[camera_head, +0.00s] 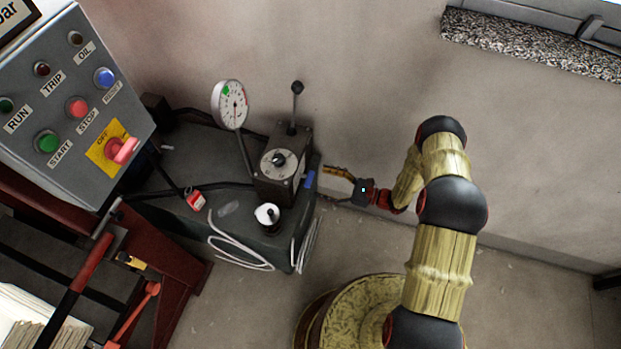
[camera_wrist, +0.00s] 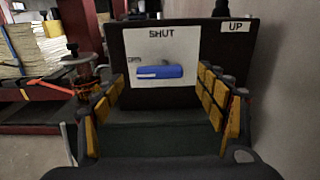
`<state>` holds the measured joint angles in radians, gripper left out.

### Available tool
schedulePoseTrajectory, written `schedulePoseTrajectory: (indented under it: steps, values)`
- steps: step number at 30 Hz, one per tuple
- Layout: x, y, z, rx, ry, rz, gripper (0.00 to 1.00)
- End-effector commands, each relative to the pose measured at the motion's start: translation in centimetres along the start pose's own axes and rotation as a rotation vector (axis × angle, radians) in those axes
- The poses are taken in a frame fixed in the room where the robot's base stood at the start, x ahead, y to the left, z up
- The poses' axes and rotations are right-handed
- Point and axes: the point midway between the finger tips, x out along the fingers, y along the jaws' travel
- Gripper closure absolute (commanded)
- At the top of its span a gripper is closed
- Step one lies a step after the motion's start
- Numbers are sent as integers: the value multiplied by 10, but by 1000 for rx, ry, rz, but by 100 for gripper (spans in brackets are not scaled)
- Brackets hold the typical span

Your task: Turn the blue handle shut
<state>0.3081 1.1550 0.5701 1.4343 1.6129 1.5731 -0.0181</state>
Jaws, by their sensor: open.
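The blue handle (camera_head: 309,179) is on the right side of a dark box-shaped unit (camera_head: 283,165) in the head view. In the wrist view the blue handle (camera_wrist: 160,72) lies roughly level across a white plate (camera_wrist: 190,47). The plate reads "SHUT" at its top, with a small, hard-to-read label at its left. My gripper (camera_head: 329,171) is just right of the handle, with a small gap. In the wrist view my gripper (camera_wrist: 160,82) is open, its yellow-padded fingers to the left and right of the handle, with nothing between them visibly held.
A dial gauge (camera_head: 231,104) and a black-knobbed lever (camera_head: 296,100) rise by the unit. The unit stands on a dark bench (camera_head: 190,150) with a looped white cable (camera_head: 238,255). A grey control panel (camera_head: 75,100) is at left. The wall is close behind; floor at right is clear.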

Motion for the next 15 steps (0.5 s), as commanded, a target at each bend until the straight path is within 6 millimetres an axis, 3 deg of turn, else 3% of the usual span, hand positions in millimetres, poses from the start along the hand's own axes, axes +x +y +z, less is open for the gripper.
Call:
schedulePoseTrajectory:
  steps: [6,15]
  values:
    - [36,1,-1,-1,1,4,27]
    - [56,1,0,-1,1,2,27]
